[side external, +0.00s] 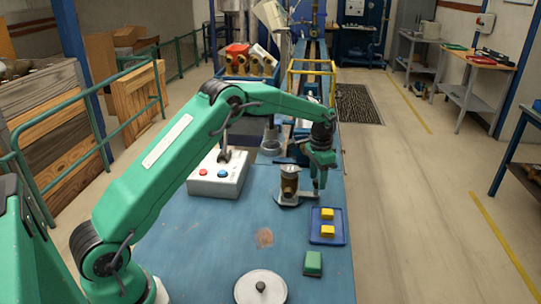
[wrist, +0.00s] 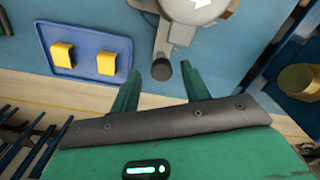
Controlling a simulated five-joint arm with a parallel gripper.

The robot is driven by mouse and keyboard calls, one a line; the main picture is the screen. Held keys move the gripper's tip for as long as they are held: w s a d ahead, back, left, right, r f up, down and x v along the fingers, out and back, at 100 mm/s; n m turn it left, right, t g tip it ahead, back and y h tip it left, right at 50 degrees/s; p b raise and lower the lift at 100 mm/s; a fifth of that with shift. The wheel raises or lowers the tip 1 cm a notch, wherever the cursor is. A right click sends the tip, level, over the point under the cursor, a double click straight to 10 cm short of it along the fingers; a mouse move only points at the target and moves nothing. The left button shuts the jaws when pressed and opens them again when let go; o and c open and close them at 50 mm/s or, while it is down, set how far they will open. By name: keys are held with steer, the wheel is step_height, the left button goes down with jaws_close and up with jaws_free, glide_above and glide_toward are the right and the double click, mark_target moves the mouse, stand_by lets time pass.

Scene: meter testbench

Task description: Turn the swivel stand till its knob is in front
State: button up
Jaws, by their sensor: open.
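The swivel stand (side external: 286,201) is on the blue bench in the side view, with a brass-coloured meter (side external: 289,180) upright on it. In the wrist view, a round grey top with a white arrow (wrist: 200,8) shows at the upper edge. A short grey arm runs from it to a dark knob (wrist: 161,70). My gripper (side external: 319,184) is low at the right side of the stand in the side view. In the wrist view its two green fingers are apart, with the knob between their tips and no clear contact. The knob is hard to make out in the side view.
A blue tray (side external: 315,239) with two yellow blocks lies in front of my gripper. A green block (side external: 313,263) and a white disc with a dark knob (side external: 243,290) lie nearer. A white button box (side external: 210,186) stands left of the stand.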

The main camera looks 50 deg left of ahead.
steer(key=shift+r, duration=3.65)
steer(key=shift+s, duration=0.1)
steer(key=s+d+r+n+t, duration=0.2)
steer(key=s+d+r+t, duration=0.15)
steer(key=s+r, duration=1.3)
steer(key=s+d+f+n+t, duration=0.1)
steer(key=s+f, duration=0.1)
steer(key=s, duration=0.8)
steer(key=s+d+f+t, duration=0.1)
steer(key=s+f, duration=0.2)
steer(key=s, duration=0.8)
steer(key=shift+d+f+n, duration=0.15)
steer(key=shift+d+n, duration=0.2)
steer(key=shift+n, duration=0.05)
